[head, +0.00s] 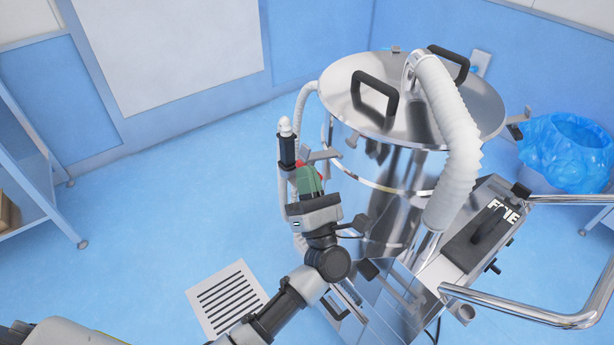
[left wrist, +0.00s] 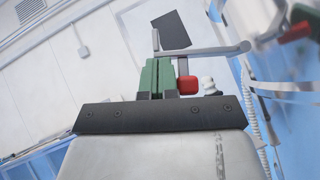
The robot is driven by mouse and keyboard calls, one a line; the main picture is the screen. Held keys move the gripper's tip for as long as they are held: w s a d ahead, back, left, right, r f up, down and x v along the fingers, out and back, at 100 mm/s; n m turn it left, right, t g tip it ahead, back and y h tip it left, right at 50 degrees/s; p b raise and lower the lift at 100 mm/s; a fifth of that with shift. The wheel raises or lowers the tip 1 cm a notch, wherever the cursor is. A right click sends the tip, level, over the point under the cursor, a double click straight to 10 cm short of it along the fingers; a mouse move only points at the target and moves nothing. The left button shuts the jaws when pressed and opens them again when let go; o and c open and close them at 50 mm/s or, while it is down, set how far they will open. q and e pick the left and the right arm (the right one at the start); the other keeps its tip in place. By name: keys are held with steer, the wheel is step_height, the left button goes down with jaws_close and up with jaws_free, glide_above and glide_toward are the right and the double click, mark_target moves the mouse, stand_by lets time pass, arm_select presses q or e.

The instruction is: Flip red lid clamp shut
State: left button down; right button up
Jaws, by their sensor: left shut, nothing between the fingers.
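The steel drum (head: 385,165) has a round lid (head: 340,85) on top. The clamp's red end (head: 299,164) shows at the drum's left side, mostly hidden behind my gripper. My left gripper (head: 308,172) has green fingers and reaches up to it. In the left wrist view the fingers (left wrist: 157,68) are shut with nothing between them. The red lid clamp end (left wrist: 188,85) is just right of the fingers there; whether they touch I cannot tell. A grey metal bar (left wrist: 205,51) runs beyond the fingertips. My right gripper is not in view.
A white ribbed hose (head: 450,130) arches over the lid, beside black handles (head: 374,92). A white-tipped black post (head: 287,150) stands left of the fingers. Steel rails (head: 530,312) and a blue bag-lined bin (head: 570,152) are at right.

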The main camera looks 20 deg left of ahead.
arm_select(q)
steer(key=shift+r+m+h+p, duration=0.35)
steer(key=shift+m+h+p, duration=0.2)
steer(key=shift+m+h, duration=0.15)
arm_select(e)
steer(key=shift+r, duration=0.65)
